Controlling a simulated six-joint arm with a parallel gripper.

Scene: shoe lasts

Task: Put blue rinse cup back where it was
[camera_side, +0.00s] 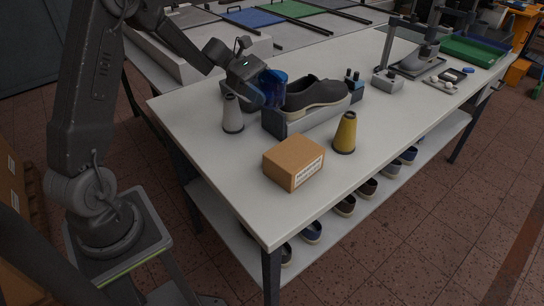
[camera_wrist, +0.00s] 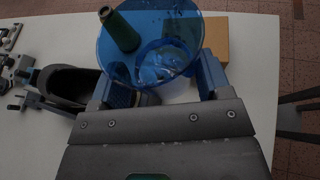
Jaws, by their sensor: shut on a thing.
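The blue rinse cup (camera_side: 272,82) is translucent and held between the fingers of my gripper (camera_side: 258,92), above the table at the left end of the shoe stand. In the wrist view the cup (camera_wrist: 150,42) fills the space between the two fingers of my gripper (camera_wrist: 160,85), its round rim facing the camera. Part of the cup is hidden by my gripper in the side view. Whether its base touches anything below cannot be told.
A dark shoe (camera_side: 316,93) sits on a grey stand (camera_side: 310,119) just right of the cup. A grey cone (camera_side: 232,114) stands close left. A yellow cone (camera_side: 345,132) and a cardboard box (camera_side: 293,162) stand in front. The white table (camera_side: 215,172) is clear at front left.

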